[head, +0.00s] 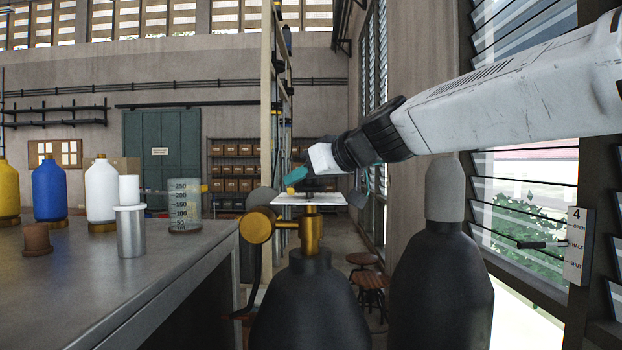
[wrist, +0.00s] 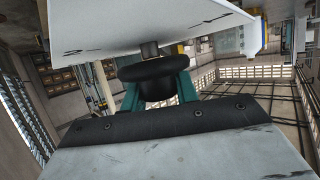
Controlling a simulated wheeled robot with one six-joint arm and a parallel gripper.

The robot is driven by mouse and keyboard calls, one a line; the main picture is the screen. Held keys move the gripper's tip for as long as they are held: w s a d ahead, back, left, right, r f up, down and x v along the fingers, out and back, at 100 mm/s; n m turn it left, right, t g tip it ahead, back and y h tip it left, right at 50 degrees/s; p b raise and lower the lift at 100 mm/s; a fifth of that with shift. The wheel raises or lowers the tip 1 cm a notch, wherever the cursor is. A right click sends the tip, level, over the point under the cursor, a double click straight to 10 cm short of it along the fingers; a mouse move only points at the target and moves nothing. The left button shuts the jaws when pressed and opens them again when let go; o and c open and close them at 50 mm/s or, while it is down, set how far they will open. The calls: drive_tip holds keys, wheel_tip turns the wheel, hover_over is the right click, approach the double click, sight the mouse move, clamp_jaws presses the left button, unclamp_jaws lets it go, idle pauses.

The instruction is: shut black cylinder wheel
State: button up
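The black cylinder (head: 308,305) stands upright in the head view, with a brass valve (head: 311,230) and a white plate (head: 283,200) on top. The small dark wheel (head: 313,187) sits above the plate, partly hidden by my wrist. In the wrist view the black round wheel (wrist: 155,70) is close, on a short stem in front of the white plate (wrist: 110,32). My gripper (wrist: 158,92) has its teal fingers apart, one on each side of the wheel. The rim hides part of them, so I cannot tell whether they press on it.
A second dark cylinder (head: 441,280) with a grey cap stands close on the right. A bench (head: 110,285) on the left holds bottles, a metal cylinder (head: 130,232) and a beaker (head: 186,208). Louvred windows and a lever panel (head: 577,246) are at right.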

drive_tip(key=shift+f+m+t+h, duration=0.35)
drive_tip(key=shift+m+t+h, duration=0.05)
drive_tip(key=shift+m+h, duration=0.2)
drive_tip(key=o, duration=1)
drive_tip(key=shift+d, duration=0.1)
drive_tip(key=shift+r, duration=0.15)
drive_tip(key=shift+s+d+r, duration=0.15)
drive_tip(key=shift+s+d, duration=0.05)
drive_tip(key=shift+d, duration=0.05)
drive_tip(key=v, duration=0.7)
